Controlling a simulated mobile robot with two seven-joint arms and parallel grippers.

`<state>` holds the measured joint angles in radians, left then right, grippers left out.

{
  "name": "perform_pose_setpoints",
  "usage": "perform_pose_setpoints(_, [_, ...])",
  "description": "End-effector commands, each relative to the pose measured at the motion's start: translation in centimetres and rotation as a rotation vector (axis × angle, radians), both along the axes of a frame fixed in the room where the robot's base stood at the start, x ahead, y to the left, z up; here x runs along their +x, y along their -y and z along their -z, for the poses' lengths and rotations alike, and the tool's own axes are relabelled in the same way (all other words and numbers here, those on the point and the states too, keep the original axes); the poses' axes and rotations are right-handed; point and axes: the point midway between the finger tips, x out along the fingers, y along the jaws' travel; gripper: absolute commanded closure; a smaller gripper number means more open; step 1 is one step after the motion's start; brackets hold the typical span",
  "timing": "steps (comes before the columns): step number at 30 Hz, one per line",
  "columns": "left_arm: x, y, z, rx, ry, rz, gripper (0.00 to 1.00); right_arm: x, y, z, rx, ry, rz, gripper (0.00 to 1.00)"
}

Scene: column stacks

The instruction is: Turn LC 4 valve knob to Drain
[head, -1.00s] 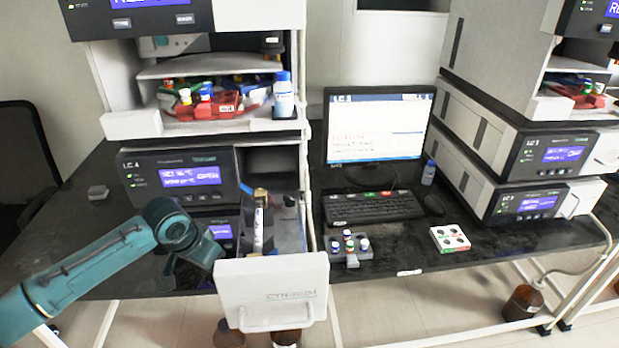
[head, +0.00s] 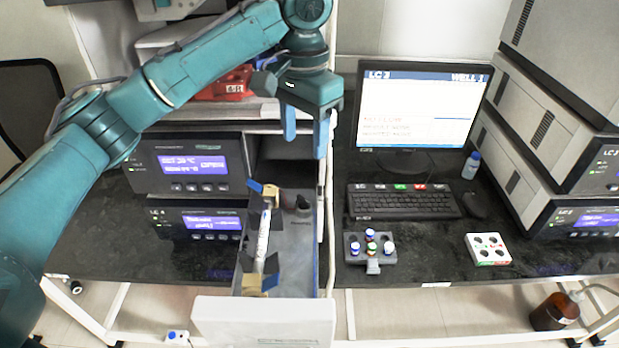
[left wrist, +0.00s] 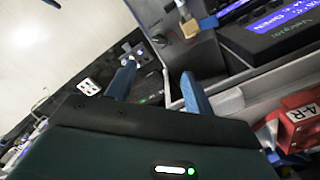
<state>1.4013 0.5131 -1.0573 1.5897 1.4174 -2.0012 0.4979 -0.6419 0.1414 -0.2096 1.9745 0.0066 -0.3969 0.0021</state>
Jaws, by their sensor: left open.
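The LC 4 stack (head: 145,185) stands at the left in the head view, with lit displays. Its drawer (head: 215,320) is pulled open toward me. A white column (head: 263,235) lies lengthwise inside between clips. A small dark knob-like part (head: 302,203) stands at the drawer's back right; I cannot tell if it is the valve knob, and no Drain mark is readable. My left gripper (head: 305,140) is open and empty, its blue fingers pointing down above the drawer's back. In the left wrist view, the fingers (left wrist: 158,70) are apart. My right gripper is not in view.
A red tray (head: 225,88) sits on the shelf behind my left arm. A monitor (head: 420,108), keyboard (head: 405,203), dark vial rack (head: 354,250) and white vial block (head: 472,240) stand right of the drawer. A white post (head: 328,210) runs along the drawer's right side.

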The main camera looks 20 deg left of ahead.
Motion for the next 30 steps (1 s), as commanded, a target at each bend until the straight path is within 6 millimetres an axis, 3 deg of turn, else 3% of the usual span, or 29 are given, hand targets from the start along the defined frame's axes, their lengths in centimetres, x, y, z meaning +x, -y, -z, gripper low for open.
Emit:
perform_pose_setpoints(6, [0.0, -0.1, 3.7, 0.001, -0.004, -0.003, 0.47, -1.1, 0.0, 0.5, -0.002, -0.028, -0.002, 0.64])
perform_pose_setpoints(18, [0.0, -0.1, 11.1, -0.001, 0.000, -0.002, 0.47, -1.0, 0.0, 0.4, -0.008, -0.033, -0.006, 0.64])
perform_pose_setpoints(24, [0.0, -0.1, 12.6, -0.002, 0.000, -0.002, 0.47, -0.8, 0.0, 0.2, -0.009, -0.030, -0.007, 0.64])
perform_pose_setpoints(30, [0.0, -0.1, 12.7, -0.002, 0.001, -0.002, 0.47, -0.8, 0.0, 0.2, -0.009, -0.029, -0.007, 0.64])
